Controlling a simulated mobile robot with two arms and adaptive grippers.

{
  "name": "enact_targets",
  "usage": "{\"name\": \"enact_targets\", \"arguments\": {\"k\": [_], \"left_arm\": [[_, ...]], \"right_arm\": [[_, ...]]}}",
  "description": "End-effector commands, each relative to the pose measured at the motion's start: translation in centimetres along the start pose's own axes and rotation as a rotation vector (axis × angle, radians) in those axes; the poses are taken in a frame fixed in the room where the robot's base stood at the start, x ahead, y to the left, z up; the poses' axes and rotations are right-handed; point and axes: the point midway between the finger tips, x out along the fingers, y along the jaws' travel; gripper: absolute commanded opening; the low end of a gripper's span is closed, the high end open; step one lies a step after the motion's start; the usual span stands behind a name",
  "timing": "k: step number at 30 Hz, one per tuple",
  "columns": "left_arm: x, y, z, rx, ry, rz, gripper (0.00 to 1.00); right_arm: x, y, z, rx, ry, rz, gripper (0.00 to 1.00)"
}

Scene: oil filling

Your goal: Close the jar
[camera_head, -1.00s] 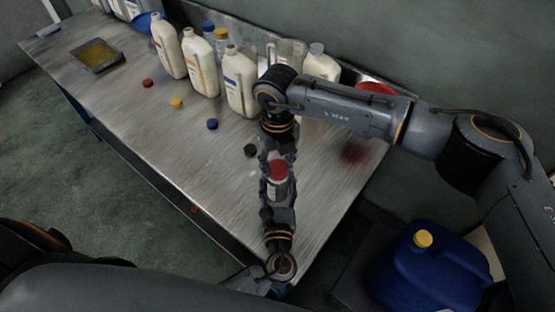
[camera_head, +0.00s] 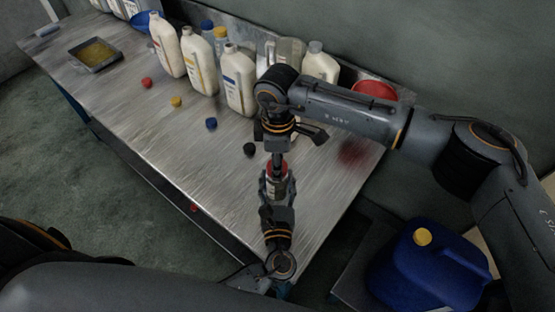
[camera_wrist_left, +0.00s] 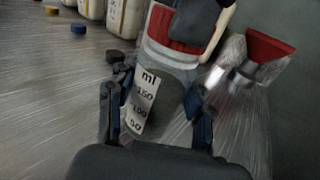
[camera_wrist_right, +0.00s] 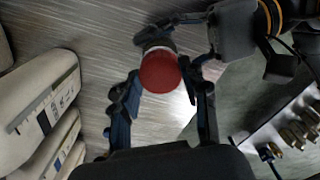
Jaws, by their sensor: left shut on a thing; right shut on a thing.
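The clear jar (camera_wrist_left: 145,95) with an ml scale stands upright near the table's front edge. It shows in the head view (camera_head: 275,186). My left gripper (camera_wrist_left: 155,110) comes from the front and is shut on the jar's sides. The red lid (camera_wrist_right: 160,70) is at the top of the jar; it also shows in the head view (camera_head: 277,167) and the left wrist view (camera_wrist_left: 180,50). My right gripper (camera_wrist_right: 163,76) points down from above and is shut on the lid. I cannot tell whether the lid is fully seated.
Several white bottles (camera_head: 238,80) line the table's back edge. Loose black (camera_head: 250,149), blue (camera_head: 211,124), yellow (camera_head: 176,101) and red (camera_head: 146,82) caps lie on the table (camera_head: 180,155). A blue canister (camera_head: 425,265) stands right of the table.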

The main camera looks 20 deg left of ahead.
Motion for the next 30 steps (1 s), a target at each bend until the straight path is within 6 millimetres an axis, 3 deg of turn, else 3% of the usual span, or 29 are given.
{"name": "enact_targets", "arguments": {"k": [6, 14, 15, 18, 30], "left_arm": [[-0.04, -0.03, -0.05, 0.001, 0.001, -0.001, 0.0], [-0.05, -0.03, -0.06, 0.001, 0.002, -0.001, 0.0], [-0.05, -0.03, -0.06, 0.001, 0.002, -0.001, 0.0], [-0.05, -0.03, -0.06, 0.001, 0.002, -0.001, 0.0], [-0.04, -0.02, -0.05, 0.0, 0.001, -0.001, 0.0]], "right_arm": [[-0.08, 0.01, -0.04, 0.18, 0.002, 0.002, 0.34], [-0.08, 0.03, -0.04, 0.184, 0.002, 0.002, 0.34], [-0.08, 0.03, -0.04, 0.184, 0.002, 0.002, 0.48], [-0.07, 0.03, -0.04, 0.184, 0.002, 0.002, 0.67], [-0.55, 0.03, -0.03, 0.182, 0.001, 0.002, 0.67]]}}
